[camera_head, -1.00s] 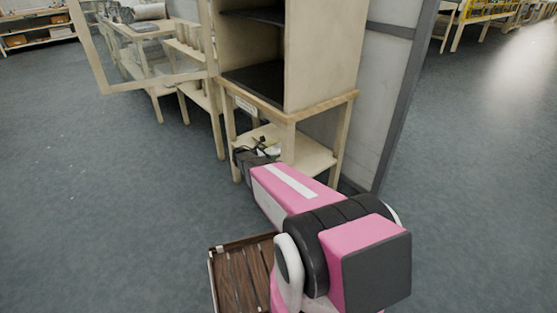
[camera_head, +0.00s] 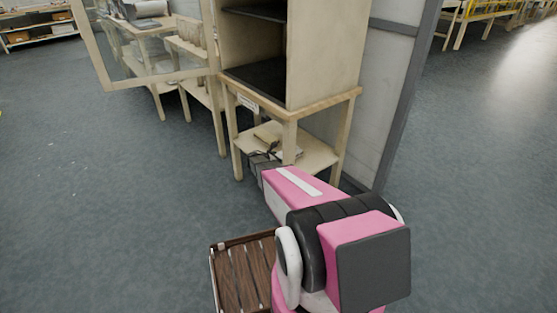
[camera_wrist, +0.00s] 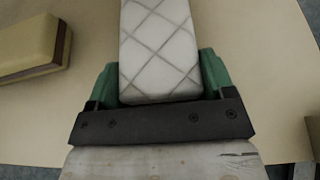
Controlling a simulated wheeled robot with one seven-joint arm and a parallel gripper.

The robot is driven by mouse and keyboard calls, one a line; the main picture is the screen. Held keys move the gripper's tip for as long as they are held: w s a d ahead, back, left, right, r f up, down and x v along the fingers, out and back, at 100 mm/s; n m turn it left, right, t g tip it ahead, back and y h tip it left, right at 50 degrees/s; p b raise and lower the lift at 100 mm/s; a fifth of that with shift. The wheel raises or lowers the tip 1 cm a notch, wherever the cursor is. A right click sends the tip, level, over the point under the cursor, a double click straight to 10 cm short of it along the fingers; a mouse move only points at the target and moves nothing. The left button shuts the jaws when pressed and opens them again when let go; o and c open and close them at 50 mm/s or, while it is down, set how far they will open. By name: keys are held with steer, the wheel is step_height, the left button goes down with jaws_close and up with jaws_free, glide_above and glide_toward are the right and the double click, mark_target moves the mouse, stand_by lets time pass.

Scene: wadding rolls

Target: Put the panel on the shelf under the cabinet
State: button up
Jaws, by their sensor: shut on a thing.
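The panel (camera_wrist: 158,45) is a pale, quilted slab with a diamond pattern, in the middle of the wrist view. My gripper (camera_wrist: 158,72), with green fingers on either side of it, is shut on the panel's near end. The panel points away over the beige shelf (camera_wrist: 240,100); I cannot tell whether it touches it. In the head view the shelf (camera_head: 316,157) is under the open cabinet (camera_head: 325,50). My dark gripper is at its front left edge, partly hidden by my pink arm, and a pale shape there is probably the panel.
A cream block with a brown edge (camera_wrist: 35,50) lies on the shelf left of the panel. Another brown piece (camera_wrist: 313,135) is at the right edge. Table legs flank the shelf. The cabinet's glass door (camera_head: 150,45) stands open to the left. A brown slatted tray (camera_head: 240,270) is nearer me.

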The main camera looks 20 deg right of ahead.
steer(key=o, duration=0.9)
steer(key=shift+f, duration=0.1)
steer(key=shift+c, duration=0.2)
steer(key=shift+a+r, duration=0.15)
steer(key=shift+r, duration=0.1)
steer(key=v, duration=1.1)
steer(key=s+a+r+m+g+y, duration=0.1)
steer(key=s+a+r+m+y, duration=0.1)
steer(key=s+r+m+y, duration=0.2)
steer(key=s+a+r+m+g+y, duration=0.2)
steer(key=s+m, duration=0.8)
steer(key=s, duration=0.5)
steer(key=s+a+r+m+g+y, duration=0.1)
steer(key=s+a+r+m+y, duration=0.3)
steer(key=s+r+m+y, duration=0.2)
steer(key=s+r+m, duration=0.1)
steer(key=s+m, duration=0.1)
steer(key=s, duration=0.1)
steer(key=shift+s+r+g+y, duration=0.2)
steer(key=shift+s+g+y, duration=0.05)
steer(key=shift+g+y, duration=0.05)
